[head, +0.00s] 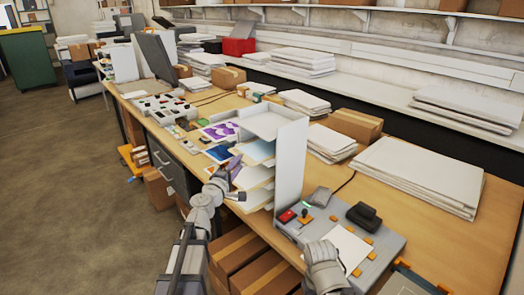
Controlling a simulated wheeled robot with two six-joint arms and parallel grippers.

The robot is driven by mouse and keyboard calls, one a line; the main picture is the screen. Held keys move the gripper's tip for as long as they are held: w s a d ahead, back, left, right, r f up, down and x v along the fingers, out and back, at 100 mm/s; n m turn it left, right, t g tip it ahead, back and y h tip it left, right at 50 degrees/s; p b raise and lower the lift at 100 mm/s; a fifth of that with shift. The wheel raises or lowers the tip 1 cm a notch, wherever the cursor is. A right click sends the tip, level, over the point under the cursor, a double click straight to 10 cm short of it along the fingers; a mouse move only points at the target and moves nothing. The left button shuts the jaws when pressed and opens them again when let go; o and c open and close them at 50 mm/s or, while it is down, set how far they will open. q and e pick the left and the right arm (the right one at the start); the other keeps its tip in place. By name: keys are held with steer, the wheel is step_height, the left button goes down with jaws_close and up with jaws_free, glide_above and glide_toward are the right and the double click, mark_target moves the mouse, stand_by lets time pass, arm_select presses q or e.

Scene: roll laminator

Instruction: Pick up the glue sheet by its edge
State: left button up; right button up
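A white sorter with several shelves (290,165) stands on the bench, with pale and bluish sheets on its levels. I cannot tell which of these is the glue sheet. My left gripper (237,182) is at the open front of the sorter, by the edges of the middle sheets. Its fingers are small and partly merge with the shelves, so I cannot see whether they are open or touch a sheet. A white sheet (348,248) lies flat on the grey machine at the front right. A part of my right arm shows in front of that machine, with no fingers visible.
The grey machine (385,243) carries a red button and a black block (363,215). Paper stacks (418,175) and a cardboard box (356,124) line the back of the wooden bench. Cardboard boxes (240,247) stand below its front edge. Open floor (75,190) lies left.

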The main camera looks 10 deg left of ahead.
arm_select(q)
steer(key=shift+w+d+f, duration=0.1)
steer(key=shift+w+d, duration=0.1)
steer(key=shift+w, duration=1.15)
steer(key=shift+w+d, duration=0.2)
steer(key=shift+w, duration=1.15)
steer(key=shift+s, duration=0.1)
steer(key=shift+c, duration=0.4)
jaws_close()
